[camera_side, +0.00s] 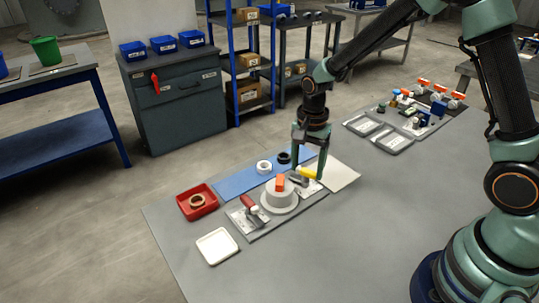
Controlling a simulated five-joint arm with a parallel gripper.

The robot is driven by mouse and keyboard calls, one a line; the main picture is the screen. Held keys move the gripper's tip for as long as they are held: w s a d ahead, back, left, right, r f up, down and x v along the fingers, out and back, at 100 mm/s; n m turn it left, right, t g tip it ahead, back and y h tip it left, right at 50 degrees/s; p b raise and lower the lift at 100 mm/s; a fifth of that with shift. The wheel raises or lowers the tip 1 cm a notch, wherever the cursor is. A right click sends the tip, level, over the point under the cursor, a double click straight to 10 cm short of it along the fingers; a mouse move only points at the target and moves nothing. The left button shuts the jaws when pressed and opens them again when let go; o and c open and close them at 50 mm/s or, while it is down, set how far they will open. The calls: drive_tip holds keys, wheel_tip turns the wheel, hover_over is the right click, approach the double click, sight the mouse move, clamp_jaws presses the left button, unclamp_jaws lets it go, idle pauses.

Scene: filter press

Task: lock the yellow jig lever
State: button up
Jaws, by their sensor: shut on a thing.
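The yellow jig lever (306,172) is on the right side of the jig base plate (263,230), next to a light grey round part. My gripper (308,174) points down at the lever and is shut on it; the fingers partly hide it. A round housing (279,196) with an orange block (280,183) on top sits in the middle of the plate. A red-handled lever (248,203) is on the plate's left side. The exact angle of the yellow lever is too small to tell.
A red tray (198,213) holding a tan ring and a white tray (217,246) lie to the left. A blue mat (232,185) behind carries a white ring (264,167) and a black ring (284,158). Grey trays (394,139) and several fittings stand back right. The table's front is clear.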

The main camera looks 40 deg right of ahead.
sight(307, 170)
drive_tip(key=n, duration=1.3)
drive_tip(key=shift+r, duration=0.1)
drive_tip(key=shift+n, duration=0.4)
drive_tip(key=o, duration=1.4)
drive_tip(key=shift+r, duration=6)
